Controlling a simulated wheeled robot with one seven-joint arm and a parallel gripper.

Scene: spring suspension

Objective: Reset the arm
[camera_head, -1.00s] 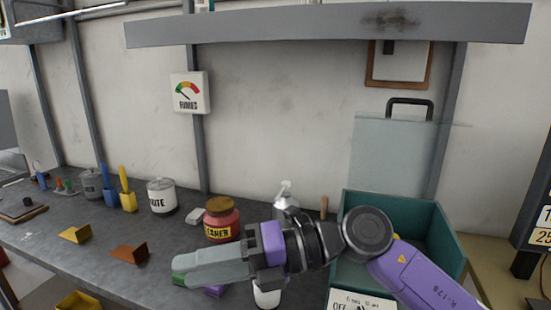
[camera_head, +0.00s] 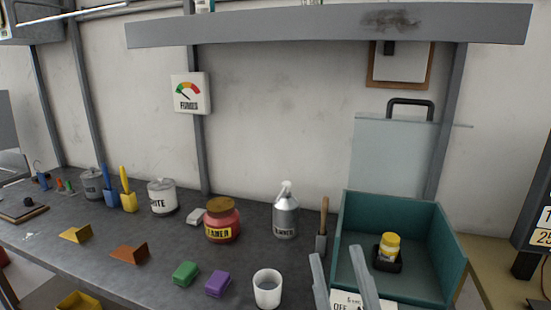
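My gripper (camera_head: 343,278) shows at the bottom of the view, in front of the teal box (camera_head: 456,254). Its two grey fingers point up and stand apart, with nothing visible between them. The rest of my arm is out of view below the frame. The fingers overlap the box's front and a white sign (camera_head: 346,301) that reads "OFF".
A white cup (camera_head: 267,290), a purple block (camera_head: 217,284) and a green block (camera_head: 186,273) stand left of my gripper. A metal bottle (camera_head: 286,217), a red jar (camera_head: 222,222) and a scraper (camera_head: 322,235) stand behind. A yellow-lidded jar (camera_head: 388,248) sits in the box.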

